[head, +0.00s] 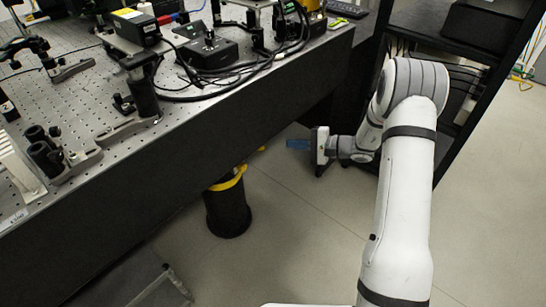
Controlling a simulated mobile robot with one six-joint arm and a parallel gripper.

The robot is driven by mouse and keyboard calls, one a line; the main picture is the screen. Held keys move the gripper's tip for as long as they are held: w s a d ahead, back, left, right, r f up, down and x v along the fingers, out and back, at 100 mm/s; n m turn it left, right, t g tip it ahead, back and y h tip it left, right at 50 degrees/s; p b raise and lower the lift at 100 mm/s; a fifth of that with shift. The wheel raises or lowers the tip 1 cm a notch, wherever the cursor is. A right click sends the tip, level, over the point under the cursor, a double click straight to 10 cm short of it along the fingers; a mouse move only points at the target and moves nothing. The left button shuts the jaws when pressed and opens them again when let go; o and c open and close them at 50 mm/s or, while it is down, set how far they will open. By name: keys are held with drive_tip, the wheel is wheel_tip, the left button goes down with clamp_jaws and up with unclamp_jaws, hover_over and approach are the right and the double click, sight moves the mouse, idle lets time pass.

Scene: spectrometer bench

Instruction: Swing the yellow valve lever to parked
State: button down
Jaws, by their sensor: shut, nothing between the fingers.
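A yellow piece (230,180) shows on the upper part of a black cylinder (228,212) under the front edge of the bench. A small yellow tip (262,149) sticks out from below the bench edge, to the upper right of that piece. I cannot tell which of these is the valve lever; the bench hides what lies behind. No parked mark can be made out.
The perforated bench (100,88) fills the left, with optics, a black box (208,50) and cables on top. A dark rack (455,75) stands behind my arm at the right. A grey panel (160,290) is at the lower left. Bare floor (290,225) lies below my gripper.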

drive_tip(key=shift+m+t, duration=0.5)
drive_tip(key=shift+t, duration=0.3)
drive_tip(key=f, duration=0.1)
drive_tip(key=w+f, duration=0.1)
drive_tip(key=w+d+f, duration=0.1)
drive_tip(key=shift+f+b, duration=0.25)
drive_tip(key=shift+b, duration=0.05)
drive_tip(key=shift+a, duration=0.1)
drive_tip(key=b+x, duration=0.3)
drive_tip(key=x, duration=0.7)
drive_tip(key=shift+s+r, duration=0.35)
drive_tip(key=shift+s, duration=0.3)
drive_tip(key=shift+s+r, duration=0.3)
drive_tip(key=shift+s, duration=0.3)
drive_tip(key=shift+s+r, duration=0.35)
drive_tip(key=shift+s, duration=0.3)
